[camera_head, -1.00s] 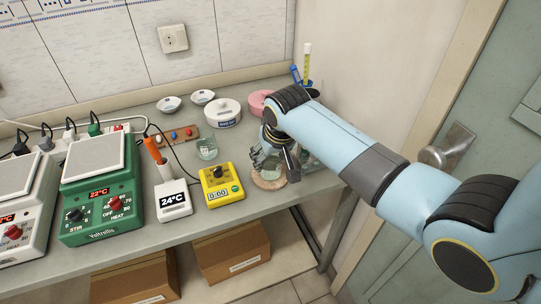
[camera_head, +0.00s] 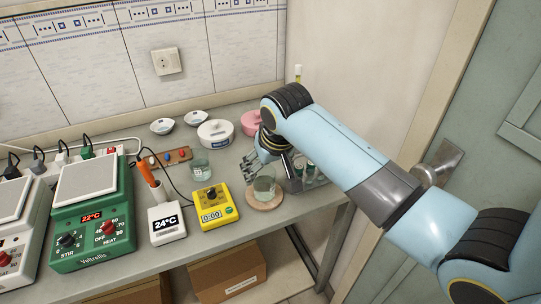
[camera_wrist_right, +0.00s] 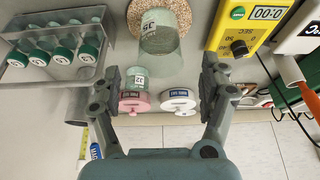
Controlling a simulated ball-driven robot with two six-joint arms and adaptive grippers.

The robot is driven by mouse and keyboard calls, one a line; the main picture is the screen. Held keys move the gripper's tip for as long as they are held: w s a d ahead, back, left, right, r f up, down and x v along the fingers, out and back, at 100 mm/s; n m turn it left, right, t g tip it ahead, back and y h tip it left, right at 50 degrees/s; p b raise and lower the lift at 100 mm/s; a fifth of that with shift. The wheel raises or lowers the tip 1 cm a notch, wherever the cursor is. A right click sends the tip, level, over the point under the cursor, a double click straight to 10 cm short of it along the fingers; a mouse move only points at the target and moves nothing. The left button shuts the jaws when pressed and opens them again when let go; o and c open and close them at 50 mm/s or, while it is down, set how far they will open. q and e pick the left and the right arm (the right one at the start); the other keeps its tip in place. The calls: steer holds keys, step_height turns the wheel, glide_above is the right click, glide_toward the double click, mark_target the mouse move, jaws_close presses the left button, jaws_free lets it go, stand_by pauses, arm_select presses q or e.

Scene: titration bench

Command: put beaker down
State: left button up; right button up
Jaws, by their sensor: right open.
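A clear glass beaker (camera_head: 264,188) with greenish liquid stands upright on a round cork mat (camera_head: 252,203) near the bench's front edge. The beaker also shows in the right wrist view (camera_wrist_right: 160,32), standing on the speckled cork mat (camera_wrist_right: 187,48). My right gripper (camera_head: 256,163) is open and empty, just behind the beaker and apart from it. In the right wrist view, the two fingers of my right gripper (camera_wrist_right: 160,70) are spread wide with the beaker beyond their tips. My left gripper is not in view.
A rack with green-capped vials (camera_wrist_right: 60,50) is close on the other side. A white lidded dish (camera_head: 215,134) and a pink dish (camera_head: 251,122) stand farther back.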

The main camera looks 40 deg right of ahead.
steer(key=v, duration=0.6)
steer(key=shift+r, duration=0.1)
